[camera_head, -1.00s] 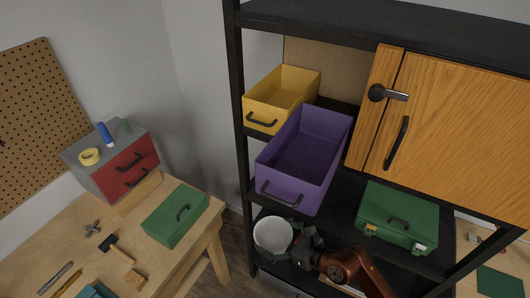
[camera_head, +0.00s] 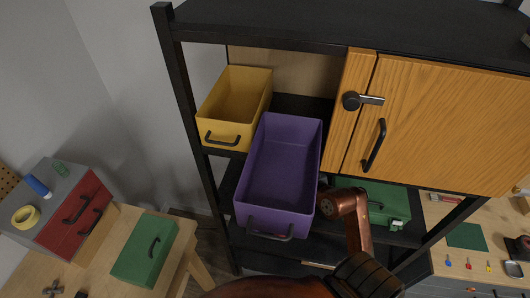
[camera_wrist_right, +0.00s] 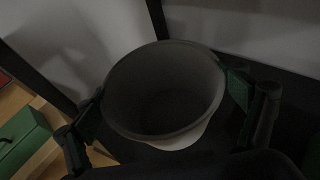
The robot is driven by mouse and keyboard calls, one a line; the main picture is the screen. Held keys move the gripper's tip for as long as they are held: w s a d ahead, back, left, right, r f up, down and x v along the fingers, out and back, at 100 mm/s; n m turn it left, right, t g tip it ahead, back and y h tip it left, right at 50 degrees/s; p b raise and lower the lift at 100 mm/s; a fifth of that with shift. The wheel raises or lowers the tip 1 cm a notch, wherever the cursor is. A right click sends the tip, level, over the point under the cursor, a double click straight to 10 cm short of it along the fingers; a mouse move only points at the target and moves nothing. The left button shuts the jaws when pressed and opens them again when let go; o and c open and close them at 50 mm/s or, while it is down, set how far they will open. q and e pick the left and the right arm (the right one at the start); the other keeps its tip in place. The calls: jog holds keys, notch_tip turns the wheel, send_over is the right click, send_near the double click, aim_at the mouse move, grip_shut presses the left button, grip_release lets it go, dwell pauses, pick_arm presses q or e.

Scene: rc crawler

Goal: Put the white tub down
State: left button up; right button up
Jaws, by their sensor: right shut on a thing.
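The white tub (camera_wrist_right: 165,85) fills the middle of the right wrist view. I look into its open top, which is dim grey in shadow, with a paler patch at its lower edge. My right gripper (camera_wrist_right: 168,112) is shut on the tub, with one green-padded finger at each side. A dark shelf surface (camera_wrist_right: 285,95) shows beside the tub; I cannot tell whether the tub touches it. In the head view my right arm reaches into the shelf unit, and the tub and right gripper are hidden there. My left gripper is not in view.
The purple bin (camera_head: 278,165) juts out of the black shelf unit, with the yellow bin (camera_head: 235,105) behind it at left. A green case (camera_head: 380,200) sits on the shelf behind my arm. A workbench holds a green box (camera_head: 145,250) and a red-fronted drawer unit (camera_head: 82,212).

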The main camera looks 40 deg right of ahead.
jog(key=w, duration=0.5)
jog(key=shift+w+d+r+p, duration=0.1)
jog(key=shift+r+p, duration=0.05)
jog(key=shift+p, duration=0.2)
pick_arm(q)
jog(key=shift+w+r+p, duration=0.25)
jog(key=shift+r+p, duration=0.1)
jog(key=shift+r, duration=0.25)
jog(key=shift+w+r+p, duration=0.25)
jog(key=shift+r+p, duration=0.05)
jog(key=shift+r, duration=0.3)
pick_arm(e)
jog(key=x, duration=0.8)
jog(key=shift+f, duration=0.4)
jog(key=shift+f, duration=0.1)
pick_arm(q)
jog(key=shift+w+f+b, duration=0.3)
pick_arm(e)
jog(key=shift+f, duration=0.55)
jog(key=o, duration=1)
jog(key=shift+o, duration=0.2)
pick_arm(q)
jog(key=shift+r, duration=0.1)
pick_arm(e)
jog(key=shift+r, duration=0.1)
